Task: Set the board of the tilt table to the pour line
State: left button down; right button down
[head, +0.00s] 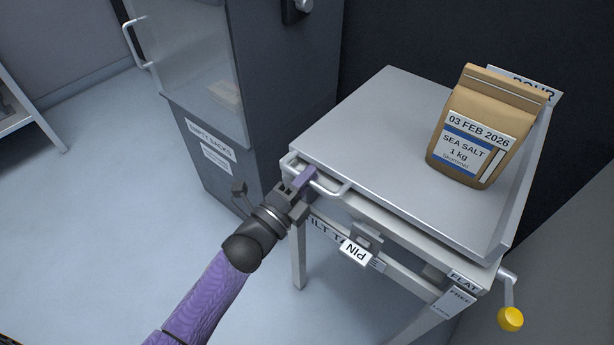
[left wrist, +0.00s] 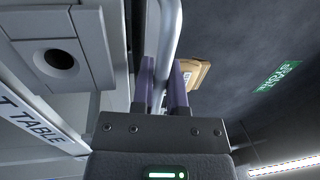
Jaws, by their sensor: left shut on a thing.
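The tilt table's grey metal board (head: 370,125) carries a brown paper sack of sea salt (head: 470,135) standing on its right part. A bar handle (head: 325,187) runs along the board's near left edge. My left gripper (head: 306,178) is shut on this handle; in the left wrist view the handle (left wrist: 170,35) passes between the purple fingers (left wrist: 163,88). A pin tag (head: 355,252) hangs below the front edge. A sign (head: 535,88) partly hidden behind the sack reads something like "POUR". A "FLAT" label (head: 464,281) is at the near right corner. My right gripper is not in view.
A yellow-knobbed crank (head: 510,318) sticks out at the table's right corner. A dark cabinet with a clear front (head: 195,60) and an "EMPTY SACKS" label (head: 209,140) stands behind left. The floor at left (head: 90,220) is clear.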

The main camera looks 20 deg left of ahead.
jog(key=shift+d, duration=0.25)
